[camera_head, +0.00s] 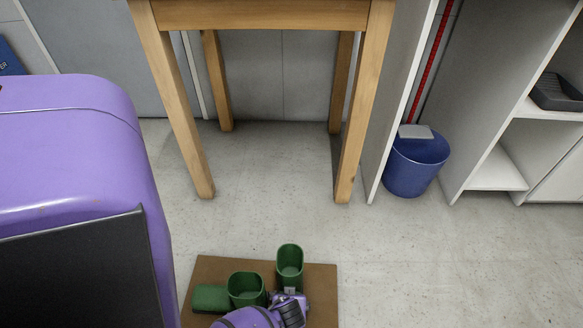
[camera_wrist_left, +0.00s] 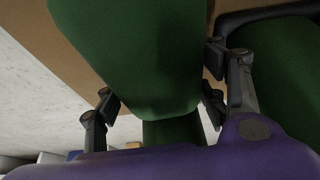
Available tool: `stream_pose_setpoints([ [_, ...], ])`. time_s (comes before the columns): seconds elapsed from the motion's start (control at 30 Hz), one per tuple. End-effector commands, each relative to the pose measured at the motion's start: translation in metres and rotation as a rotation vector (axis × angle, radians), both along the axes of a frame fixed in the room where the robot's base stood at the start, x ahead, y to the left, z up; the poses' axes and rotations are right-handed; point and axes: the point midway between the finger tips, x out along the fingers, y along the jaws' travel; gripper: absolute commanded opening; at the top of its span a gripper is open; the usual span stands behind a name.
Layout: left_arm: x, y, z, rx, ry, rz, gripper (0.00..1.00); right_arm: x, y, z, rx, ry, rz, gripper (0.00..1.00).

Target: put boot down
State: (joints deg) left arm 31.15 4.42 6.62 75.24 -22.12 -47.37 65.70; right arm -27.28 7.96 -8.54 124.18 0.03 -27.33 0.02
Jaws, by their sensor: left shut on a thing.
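Two green boots are at the brown mat in the head view. My left gripper (camera_head: 290,299) is shut on one green boot (camera_head: 290,262), whose open top faces up. In the left wrist view its fingers (camera_wrist_left: 160,104) sit on either side of this boot (camera_wrist_left: 130,50). The other green boot (camera_head: 246,288) is just left of it, with a green part reaching left over the mat. It also shows at the right of the left wrist view (camera_wrist_left: 272,75). Whether the held boot touches the mat is hidden. My right gripper is not in view.
The brown mat (camera_head: 230,266) lies on the pale floor, with clear floor to its right. Behind it stands a wooden table (camera_head: 265,14) on legs. A blue bin (camera_head: 416,165) stands beside white shelving (camera_head: 497,171) at the right.

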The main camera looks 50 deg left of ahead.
Motion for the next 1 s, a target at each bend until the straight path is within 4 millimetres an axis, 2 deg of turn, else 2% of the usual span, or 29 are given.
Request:
stream_pose_setpoints([
  [0.03, 0.0001, 0.0002, -0.0106, 0.001, 0.002, -0.002, 0.26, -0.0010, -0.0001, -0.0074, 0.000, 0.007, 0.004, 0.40],
  [0.07, -0.0001, 0.0002, -0.0130, 0.002, 0.002, -0.002, 0.26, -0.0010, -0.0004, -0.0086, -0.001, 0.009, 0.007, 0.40],
  [0.47, 0.0006, 0.0003, -0.0161, 0.001, 0.000, -0.001, 0.26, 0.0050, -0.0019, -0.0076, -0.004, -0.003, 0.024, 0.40],
  [0.5, 0.0000, 0.0004, -0.0159, 0.001, 0.000, -0.001, 0.70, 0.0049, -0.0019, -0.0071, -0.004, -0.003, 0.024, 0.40],
  [0.53, 0.0000, 0.0004, -0.0155, 0.001, 0.000, -0.001, 0.74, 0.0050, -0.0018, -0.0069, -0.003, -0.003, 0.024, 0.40],
  [0.87, -0.0001, 0.0005, -0.0146, 0.002, 0.000, -0.001, 0.74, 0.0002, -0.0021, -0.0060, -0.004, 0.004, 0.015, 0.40],
  [1.0, -0.0009, 0.0014, -0.0061, 0.001, 0.000, -0.001, 0.74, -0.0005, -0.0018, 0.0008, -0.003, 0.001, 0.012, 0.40],
])
